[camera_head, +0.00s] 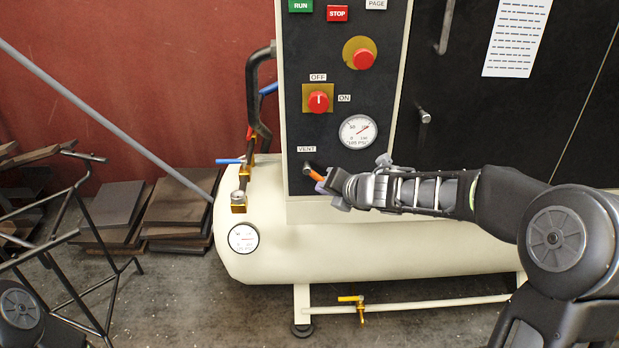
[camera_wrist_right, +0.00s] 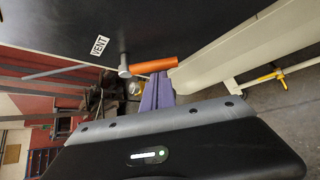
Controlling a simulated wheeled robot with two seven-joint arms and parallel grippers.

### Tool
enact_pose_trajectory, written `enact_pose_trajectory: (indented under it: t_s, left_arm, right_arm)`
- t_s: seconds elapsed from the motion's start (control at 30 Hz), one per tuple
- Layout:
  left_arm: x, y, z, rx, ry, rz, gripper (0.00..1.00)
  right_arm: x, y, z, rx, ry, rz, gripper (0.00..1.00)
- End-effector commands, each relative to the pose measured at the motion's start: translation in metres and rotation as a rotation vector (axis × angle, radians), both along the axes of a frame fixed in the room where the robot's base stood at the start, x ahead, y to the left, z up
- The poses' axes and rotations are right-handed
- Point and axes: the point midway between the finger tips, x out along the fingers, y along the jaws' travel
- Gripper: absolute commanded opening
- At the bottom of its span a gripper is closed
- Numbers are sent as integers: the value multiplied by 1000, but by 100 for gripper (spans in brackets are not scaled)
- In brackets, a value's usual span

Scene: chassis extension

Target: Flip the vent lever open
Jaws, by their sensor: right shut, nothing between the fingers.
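The vent lever (camera_head: 315,175) sits on the black control panel under the VENT label, with an orange handle and a grey pivot. In the head view its handle slants down to the right from the pivot. My right gripper (camera_head: 334,185) is right at the handle and partly covers its end. In the right wrist view the orange handle (camera_wrist_right: 154,66) crosses just beyond the tips of my right gripper (camera_wrist_right: 158,80). The purple fingers are shut together with nothing between them. They are touching or very close to the handle; I cannot tell which. My left gripper is out of view.
Above the lever are a pressure gauge (camera_head: 358,131) and a red OFF/ON knob (camera_head: 318,101). The cream tank (camera_head: 390,250) lies below the panel. Blue-handled valve fittings (camera_head: 239,187) stand to the left. A black metal frame (camera_head: 75,225) and stacked plates (camera_head: 180,205) are at far left.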

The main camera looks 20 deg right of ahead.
Motion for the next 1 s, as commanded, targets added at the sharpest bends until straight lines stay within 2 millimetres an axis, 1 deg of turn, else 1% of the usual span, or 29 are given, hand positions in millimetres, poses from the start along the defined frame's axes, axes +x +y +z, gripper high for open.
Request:
enact_pose_trajectory:
  t_s: [0.03, 0.2, 0.43, 0.53, 0.77, 0.87, 1.0]
  left_arm:
    - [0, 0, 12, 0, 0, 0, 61]
    - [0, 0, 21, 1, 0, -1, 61]
    - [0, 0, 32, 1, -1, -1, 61]
    - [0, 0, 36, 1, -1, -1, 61]
    - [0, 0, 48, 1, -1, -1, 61]
    - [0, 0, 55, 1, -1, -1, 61]
    - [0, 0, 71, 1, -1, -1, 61]
  right_arm:
    - [0, -1, 8, -28, 8, -1, 0]
    - [0, -3, 8, -101, 25, -1, 0]
    - [0, -3, 10, -167, 40, 1, 0]
    - [-1, -6, 10, -191, 49, -5, 0]
    - [-1, -6, 15, -260, 66, -2, 0]
    - [-1, -6, 18, -299, 76, -1, 0]
    - [-1, -6, 25, -391, 99, 1, 0]
